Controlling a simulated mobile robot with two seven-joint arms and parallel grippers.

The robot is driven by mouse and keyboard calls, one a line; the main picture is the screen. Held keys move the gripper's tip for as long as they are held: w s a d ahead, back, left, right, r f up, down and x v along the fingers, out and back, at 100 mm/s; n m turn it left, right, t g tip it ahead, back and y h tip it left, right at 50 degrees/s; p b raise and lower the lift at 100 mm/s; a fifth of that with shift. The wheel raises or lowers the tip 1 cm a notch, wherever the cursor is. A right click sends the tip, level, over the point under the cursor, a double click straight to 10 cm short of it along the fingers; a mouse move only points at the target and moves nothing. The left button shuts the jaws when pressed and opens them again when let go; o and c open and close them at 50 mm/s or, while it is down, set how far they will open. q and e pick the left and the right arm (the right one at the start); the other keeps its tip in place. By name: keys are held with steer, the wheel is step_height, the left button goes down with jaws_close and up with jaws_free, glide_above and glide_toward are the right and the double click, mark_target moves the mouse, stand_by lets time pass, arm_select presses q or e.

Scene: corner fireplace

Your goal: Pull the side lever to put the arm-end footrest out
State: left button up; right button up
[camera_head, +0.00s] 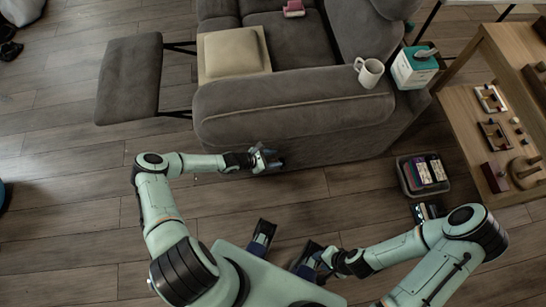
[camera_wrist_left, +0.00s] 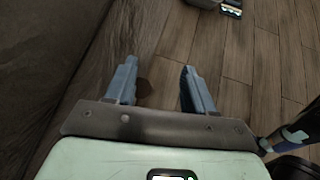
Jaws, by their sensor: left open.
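The grey sofa (camera_head: 300,105) stands across the upper middle of the head view. Its footrest panel (camera_head: 130,78) is out at the left end, standing apart from the seat on dark metal struts. My left gripper (camera_head: 272,160) is low beside the sofa's near side. In the left wrist view it is open (camera_wrist_left: 158,88), with only floor showing between its fingers and the sofa's side (camera_wrist_left: 45,60) at left. I cannot make out the side lever; the gripper may hide it. My right gripper (camera_head: 318,258) is low near my base, its fingers unclear.
A white mug (camera_head: 369,72) and a tissue box (camera_head: 414,66) sit on the sofa's right end. A beige cushion (camera_head: 233,52) lies near the footrest. A dark bin of boxes (camera_head: 423,174) is on the floor beside a wooden table (camera_head: 465,110).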

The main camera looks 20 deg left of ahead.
stand_by(0.6)
